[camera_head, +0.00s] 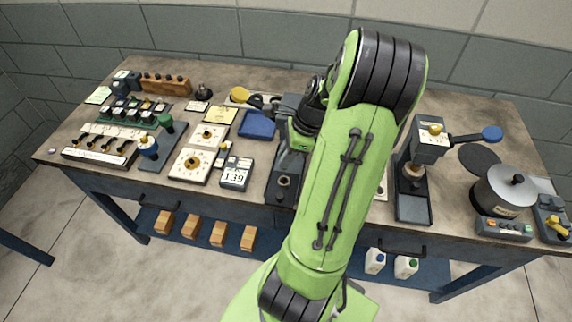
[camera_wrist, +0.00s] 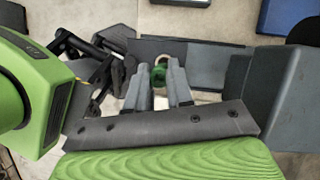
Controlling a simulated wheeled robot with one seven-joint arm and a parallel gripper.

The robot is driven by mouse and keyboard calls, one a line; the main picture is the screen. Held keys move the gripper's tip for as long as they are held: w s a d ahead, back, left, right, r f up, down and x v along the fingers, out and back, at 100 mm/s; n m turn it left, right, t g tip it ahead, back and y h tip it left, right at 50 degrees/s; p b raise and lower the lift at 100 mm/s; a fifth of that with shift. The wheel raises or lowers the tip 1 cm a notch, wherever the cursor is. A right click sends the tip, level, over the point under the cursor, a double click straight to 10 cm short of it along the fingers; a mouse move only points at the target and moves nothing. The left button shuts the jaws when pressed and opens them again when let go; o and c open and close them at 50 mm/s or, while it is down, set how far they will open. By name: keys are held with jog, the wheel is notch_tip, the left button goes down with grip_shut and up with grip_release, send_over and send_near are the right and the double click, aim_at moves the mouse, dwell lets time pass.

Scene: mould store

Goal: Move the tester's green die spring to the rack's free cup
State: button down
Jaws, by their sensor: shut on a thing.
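The green die spring (camera_wrist: 158,76) shows end-on between the fingertips of my gripper (camera_wrist: 158,78) in the wrist view. The fingers are shut on it. Around and behind it is the dark grey frame of what looks like the tester (camera_wrist: 210,65); I cannot tell whether the spring still touches it.
A second press (camera_head: 430,130) with a blue-ended lever stands right of my arm. Beyond it is a lidded pot (camera_head: 503,190).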

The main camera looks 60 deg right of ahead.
notch_tip(320, 180, up, 2)
jog(key=shift+r+p, duration=0.25)
jog(key=shift+p, duration=0.1)
notch_tip(320, 180, up, 3)
jog(key=p, duration=0.3)
jog(key=shift+f+p, duration=0.1)
jog(key=shift+p, duration=0.25)
jog(key=shift+f, duration=0.15)
